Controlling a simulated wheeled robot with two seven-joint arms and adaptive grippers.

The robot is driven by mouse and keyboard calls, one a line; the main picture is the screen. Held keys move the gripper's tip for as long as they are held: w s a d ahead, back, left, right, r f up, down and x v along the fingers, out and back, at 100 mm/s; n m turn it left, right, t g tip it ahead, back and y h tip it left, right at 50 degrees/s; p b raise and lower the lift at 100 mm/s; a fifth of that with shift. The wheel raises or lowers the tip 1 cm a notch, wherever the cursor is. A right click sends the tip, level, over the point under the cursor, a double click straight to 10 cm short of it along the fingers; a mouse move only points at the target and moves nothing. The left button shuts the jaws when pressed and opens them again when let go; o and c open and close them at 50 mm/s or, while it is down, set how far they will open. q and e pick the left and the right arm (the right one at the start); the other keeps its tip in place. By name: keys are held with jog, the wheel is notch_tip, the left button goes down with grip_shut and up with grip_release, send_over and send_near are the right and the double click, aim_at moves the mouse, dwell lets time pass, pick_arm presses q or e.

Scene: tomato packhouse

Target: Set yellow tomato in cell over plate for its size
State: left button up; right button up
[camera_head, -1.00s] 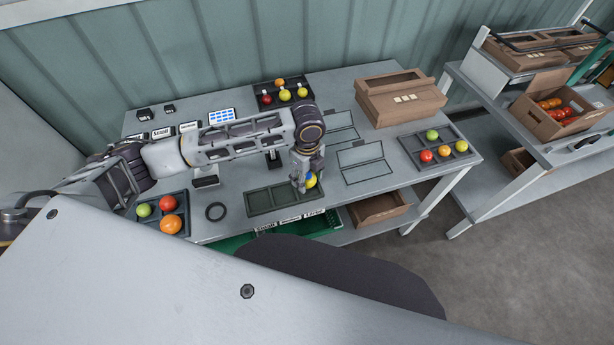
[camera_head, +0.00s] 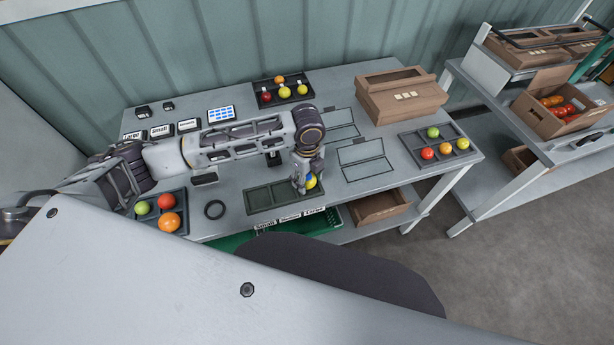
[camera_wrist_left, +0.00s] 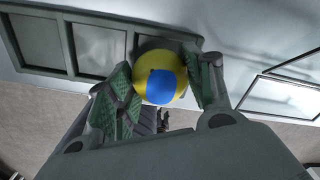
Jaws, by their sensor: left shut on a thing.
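The yellow tomato (camera_head: 312,182), with a blue patch on its near side, is held between the fingers of my left gripper (camera_head: 304,186). It also shows in the left wrist view (camera_wrist_left: 158,60), with a green-padded finger on each side. The gripper points down over the right-hand cell of the dark green three-cell tray (camera_head: 258,198). The two other cells look empty. I cannot tell whether the tomato touches the cell floor. Name plates reading Small (camera_head: 265,225), a middle one (camera_head: 289,219) and Large (camera_head: 314,211) sit along the front edge. My right gripper is not in view.
Dark trays with tomatoes stand at left (camera_head: 184,197), back (camera_head: 262,104) and right (camera_head: 474,156). A black ring (camera_head: 215,217) lies left of the green tray. A cardboard box (camera_head: 400,106) stands at back right. Outlined rectangles (camera_head: 366,171) on the table's right are empty.

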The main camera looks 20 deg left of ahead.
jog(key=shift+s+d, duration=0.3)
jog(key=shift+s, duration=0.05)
pick_arm(q)
jog(key=shift+f, duration=0.2)
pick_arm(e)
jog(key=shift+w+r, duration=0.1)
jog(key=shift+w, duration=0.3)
pick_arm(q)
jog(key=shift+f, duration=0.4)
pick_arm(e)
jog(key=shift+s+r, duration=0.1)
pick_arm(q)
jog(key=o, duration=0.8)
jog(key=shift+c, duration=0.3)
jog(key=shift+c, duration=1.3)
